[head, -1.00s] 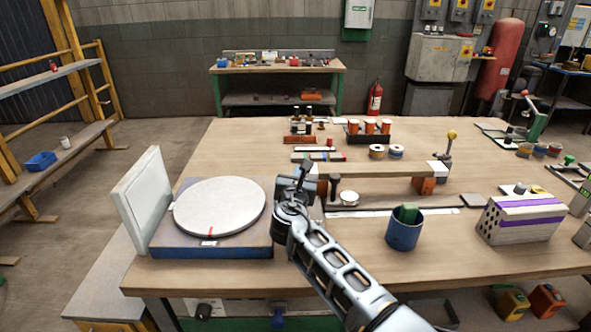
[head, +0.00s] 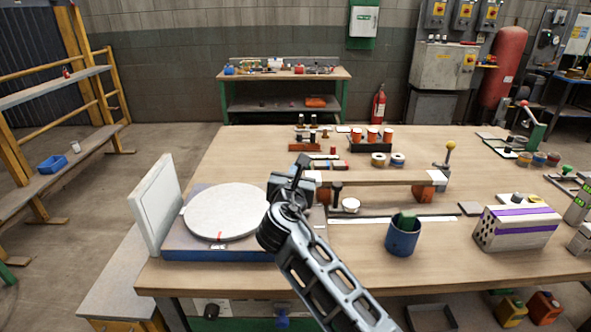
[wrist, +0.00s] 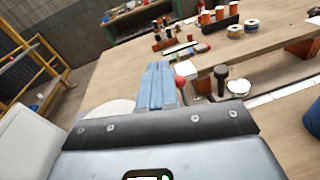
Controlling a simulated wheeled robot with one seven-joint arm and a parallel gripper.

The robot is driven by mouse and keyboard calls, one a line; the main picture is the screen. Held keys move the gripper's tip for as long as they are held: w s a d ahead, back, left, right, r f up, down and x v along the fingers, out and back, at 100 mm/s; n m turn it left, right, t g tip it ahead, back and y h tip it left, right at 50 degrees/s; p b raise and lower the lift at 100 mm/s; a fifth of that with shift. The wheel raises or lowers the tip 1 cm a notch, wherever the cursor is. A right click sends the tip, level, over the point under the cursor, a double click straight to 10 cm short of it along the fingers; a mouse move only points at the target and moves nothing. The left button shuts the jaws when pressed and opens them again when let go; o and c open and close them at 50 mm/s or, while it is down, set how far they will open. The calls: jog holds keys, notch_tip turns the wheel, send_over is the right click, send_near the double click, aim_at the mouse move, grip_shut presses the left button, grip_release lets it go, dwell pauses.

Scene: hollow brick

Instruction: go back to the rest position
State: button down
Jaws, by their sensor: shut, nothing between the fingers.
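My gripper (head: 301,168) is raised over the workbench, just right of the round grey disc. Its fingers also show in the wrist view (wrist: 157,85), pressed together with nothing between them. The hollow brick (head: 517,227), pale with purple bands and holes in its end, lies at the right of the bench, well apart from my gripper. The round disc (head: 224,211) rests on a blue-edged base at the left, partly hidden behind my arm.
A white upright panel (head: 157,204) stands at the bench's left edge. A blue cup (head: 402,236) holds a green item. A wooden bar (head: 385,177) on orange blocks lies right of my gripper. Orange-topped containers (head: 373,137) stand farther back. Bare wood (head: 260,150) shows behind the disc.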

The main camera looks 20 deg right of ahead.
jog(key=shift+s+a+r, duration=0.1)
jog(key=shift+r, duration=0.1)
jog(key=s+a+f+m+y, duration=0.1)
jog(key=s+f+m, duration=0.1)
jog(key=s+f, duration=0.2)
jog(key=s+a+f+m+g+y, duration=0.1)
jog(key=s+f+y, duration=0.1)
jog(key=s+f, duration=0.3)
jog(key=s+a+f+m+y, duration=0.1)
jog(key=s+f+m, duration=0.1)
jog(key=s+f, duration=0.3)
jog(key=shift+a+m, duration=0.3)
jog(key=shift+a, duration=0.1)
jog(key=s+f+m+g+y, duration=0.1)
jog(key=s+f+m, duration=0.15)
jog(key=s, duration=0.45)
jog(key=s+f+m+y, duration=0.2)
jog(key=s+m, duration=0.2)
jog(key=s, duration=0.4)
jog(key=s+d+r+m, duration=0.2)
jog(key=s+m, duration=0.6)
jog(key=s, duration=0.9)
jog(key=s+d+r+m+t, duration=0.1)
jog(key=s+d+r+m, duration=0.4)
jog(key=s+r+m, duration=0.4)
jog(key=s+r, duration=0.4)
jog(key=shift+s+m, duration=0.35)
jog(key=shift+s, duration=0.05)
